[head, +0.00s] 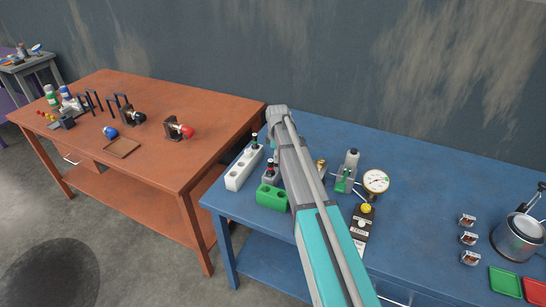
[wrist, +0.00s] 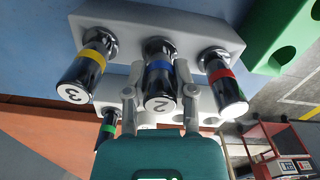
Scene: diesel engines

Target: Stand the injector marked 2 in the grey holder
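The injector marked 2 (wrist: 159,88), dark with a blue band, stands in the middle socket of the light grey holder (wrist: 195,27). The injector marked 3 (wrist: 83,72), with a yellow band, stands to its left. A red-banded injector (wrist: 224,83) stands to its right. My gripper (wrist: 160,90) has one finger on each side of injector 2, with what look like small gaps between, so it appears open around it. In the head view my arm hides most of the grey holder (head: 269,179) and injector 2.
A white rack (head: 239,173) with a green-banded injector (wrist: 107,126) and empty holes is beside the holder. A green block (head: 271,197) with holes is close by. A dial gauge (head: 376,181) and a button box (head: 359,232) stand right of my arm.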

